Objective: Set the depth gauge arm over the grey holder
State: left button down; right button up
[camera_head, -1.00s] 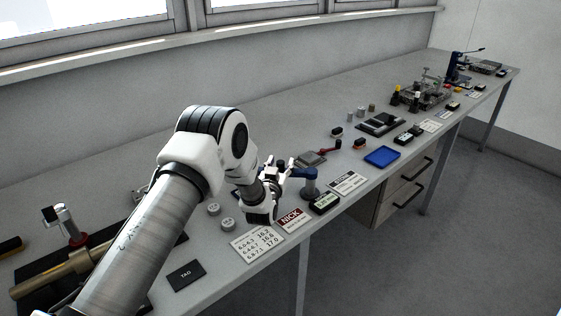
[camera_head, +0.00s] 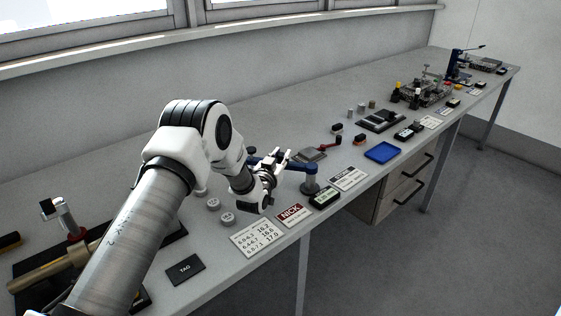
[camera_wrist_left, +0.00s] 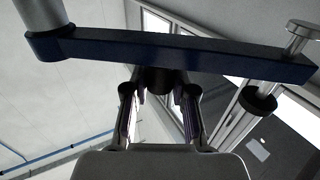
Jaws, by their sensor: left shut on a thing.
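The blue depth gauge arm (camera_head: 295,165) reaches left from its upright post (camera_head: 311,182). In the left wrist view the arm (camera_wrist_left: 185,52) crosses above the fingers, with the grey post (camera_wrist_left: 42,15) at left and a metal plunger with a dark foot (camera_wrist_left: 258,101) at right. My left gripper (camera_head: 279,162) is shut on a dark knob (camera_wrist_left: 158,80) under the arm; its fingers partly hide the arm in the head view. A flat grey square block (camera_head: 309,155), perhaps the grey holder, lies just behind the arm. My right gripper is not in view.
Two round grey pieces (camera_head: 228,218) stand left of the gripper. A number card (camera_head: 257,238), a red NICK card (camera_head: 293,215) and a green display (camera_head: 324,198) line the front edge. A red-handled piece (camera_head: 330,143) and a blue tray (camera_head: 382,153) are to the right.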

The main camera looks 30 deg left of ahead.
aim_at(279, 154)
pick_arm(q)
jog(key=w+m+h+b, duration=0.1)
jog(key=h, duration=0.1)
jog(key=w+m+h+b, duration=0.1)
jog(key=h+b, duration=0.1)
jog(key=shift+w+a+f+m, duration=0.1)
jog(key=shift+a+f+m, duration=0.1)
jog(key=shift+f+m, duration=0.15)
jog(key=shift+w+d+r+m+g+h+b, duration=0.1)
jog(key=shift+w+m+g+h+b, duration=0.1)
jog(key=shift+w+m+h+b, duration=0.4)
jog(key=shift+w+r+m+g+h+b, duration=0.1)
jog(key=shift+w+m+g+h+b, duration=0.2)
jog(key=shift+h, duration=0.6)
jog(key=shift+s, duration=0.1)
jog(key=c, duration=0.9)
grip_release()
jog(key=v, duration=1.2)
jog(key=shift+f, duration=0.1)
